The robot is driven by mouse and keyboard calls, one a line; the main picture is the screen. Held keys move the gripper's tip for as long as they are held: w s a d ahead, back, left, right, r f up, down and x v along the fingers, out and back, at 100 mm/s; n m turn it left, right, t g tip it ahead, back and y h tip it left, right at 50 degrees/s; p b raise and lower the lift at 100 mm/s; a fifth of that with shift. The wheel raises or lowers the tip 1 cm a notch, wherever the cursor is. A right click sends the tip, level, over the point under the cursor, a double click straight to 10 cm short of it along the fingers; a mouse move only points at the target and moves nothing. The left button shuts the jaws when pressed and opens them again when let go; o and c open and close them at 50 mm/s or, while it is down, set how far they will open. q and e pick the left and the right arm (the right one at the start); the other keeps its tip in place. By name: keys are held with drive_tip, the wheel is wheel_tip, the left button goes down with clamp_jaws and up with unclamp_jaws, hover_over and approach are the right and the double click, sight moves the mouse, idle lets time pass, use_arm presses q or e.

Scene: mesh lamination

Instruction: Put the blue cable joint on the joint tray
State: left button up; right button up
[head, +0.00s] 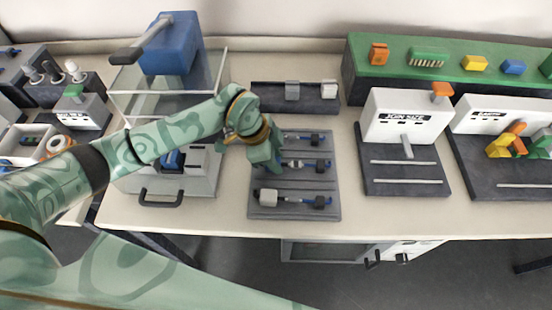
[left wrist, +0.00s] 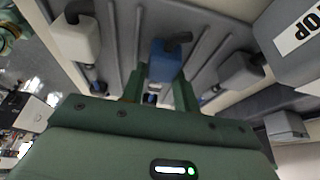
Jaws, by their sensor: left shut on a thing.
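My left gripper (head: 268,165) is over the left part of a dark grey grooved tray (head: 297,181). In the left wrist view its fingers (left wrist: 158,88) are shut on the blue cable joint (left wrist: 166,62), a blue block with a dark cable end. The gripper hides this block in the head view. The grooved tray also shows in the left wrist view (left wrist: 125,30). A joint with a pale block (head: 268,196) lies in the front row of the tray. Whether the held joint touches the tray is unclear. My right gripper is not in view.
A machine with a blue head (head: 172,45) stands left of the tray. A "JOIN SIZE" box (head: 405,117) stands to its right. A dark rack (head: 265,97) with a grey and a white block lies behind. The bench (head: 390,215) is clear along its front edge.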

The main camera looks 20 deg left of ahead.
use_arm(q)
drive_tip(key=shift+f, duration=0.15)
drive_tip(key=o, duration=1.1)
drive_tip(key=p+v, duration=0.3)
drive_tip(key=v, duration=0.9)
drive_tip(key=shift+p, duration=0.3)
drive_tip(key=shift+s+a, duration=0.1)
